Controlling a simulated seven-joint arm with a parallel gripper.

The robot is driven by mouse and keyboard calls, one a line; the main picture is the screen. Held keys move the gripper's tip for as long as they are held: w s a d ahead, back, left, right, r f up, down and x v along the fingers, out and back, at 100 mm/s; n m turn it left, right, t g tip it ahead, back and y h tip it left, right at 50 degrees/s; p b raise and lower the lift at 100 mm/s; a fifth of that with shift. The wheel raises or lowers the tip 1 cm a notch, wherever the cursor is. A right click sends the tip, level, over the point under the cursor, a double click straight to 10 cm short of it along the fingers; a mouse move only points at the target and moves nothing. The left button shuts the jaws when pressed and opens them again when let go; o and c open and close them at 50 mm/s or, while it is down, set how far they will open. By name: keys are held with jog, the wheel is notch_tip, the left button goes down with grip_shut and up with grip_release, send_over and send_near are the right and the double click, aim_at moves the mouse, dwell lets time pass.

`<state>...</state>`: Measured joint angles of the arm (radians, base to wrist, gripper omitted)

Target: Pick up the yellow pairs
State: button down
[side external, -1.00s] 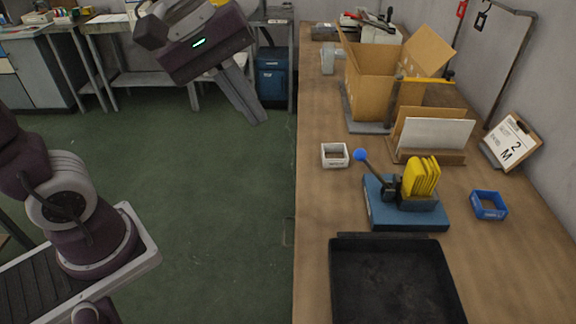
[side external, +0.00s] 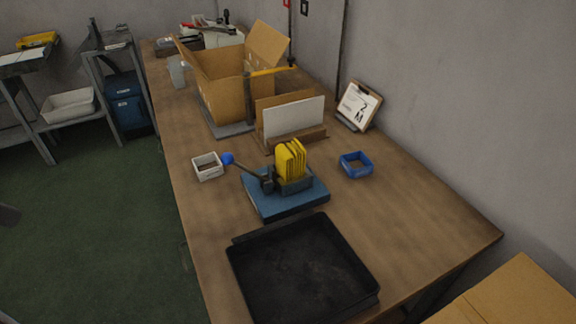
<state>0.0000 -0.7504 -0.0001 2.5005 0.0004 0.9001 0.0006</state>
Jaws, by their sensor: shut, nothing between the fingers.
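Several yellow flat pieces (side external: 290,160) stand upright, packed side by side, in a dark holder on a blue-based fixture (side external: 300,203) on the workbench. I cannot separate the pairs from one another. A lever with a blue knob (side external: 227,158) sticks out to the left of the fixture. My gripper is not clearly in view. Only a small grey sliver cuts into the left edge, and I cannot tell which part it is.
A black tray (side external: 262,252) lies in front of the fixture. A small white bin (side external: 208,172) stands left, a blue bin (side external: 356,173) right. Behind are a white board in a cardboard stand (side external: 312,137), an open carton (side external: 216,98) and a sign (side external: 359,103). The right front bench is clear.

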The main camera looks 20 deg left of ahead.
dwell(0.4)
jog(key=shift+c, duration=0.9)
grip_release()
